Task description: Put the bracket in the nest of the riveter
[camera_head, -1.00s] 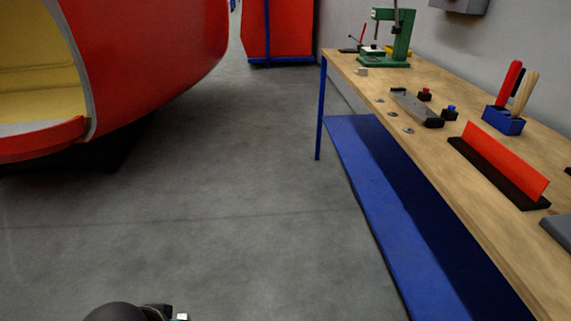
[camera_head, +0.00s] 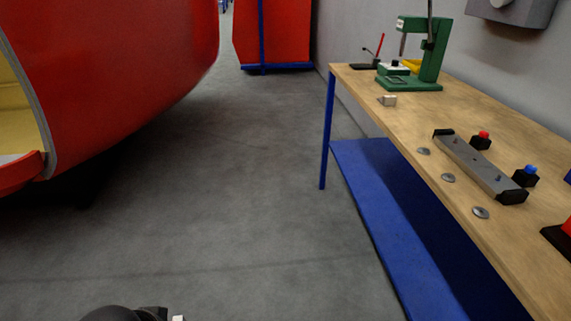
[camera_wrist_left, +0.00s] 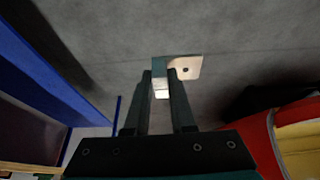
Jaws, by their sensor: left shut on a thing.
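My left gripper (camera_wrist_left: 161,84) is shut on the bracket (camera_wrist_left: 188,67), a small pale angled metal piece with a hole in one flange. The bracket sticks out past the fingertips, over the floor. In the head view only part of my left arm shows at the bottom edge, with a small bright piece beside it. The green riveter (camera_head: 432,55) stands at the far end of the workbench, well away from my gripper. Its nest is too small to make out clearly. My right gripper is not in view.
The wooden workbench (camera_head: 455,120) runs along the right wall. It carries a small pale block (camera_head: 388,100), several grey discs, a grey plate fixture (camera_head: 480,165), a red button (camera_head: 480,140) and a blue button (camera_head: 526,175). A red nosecone (camera_head: 120,80) stands left. The floor between is clear.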

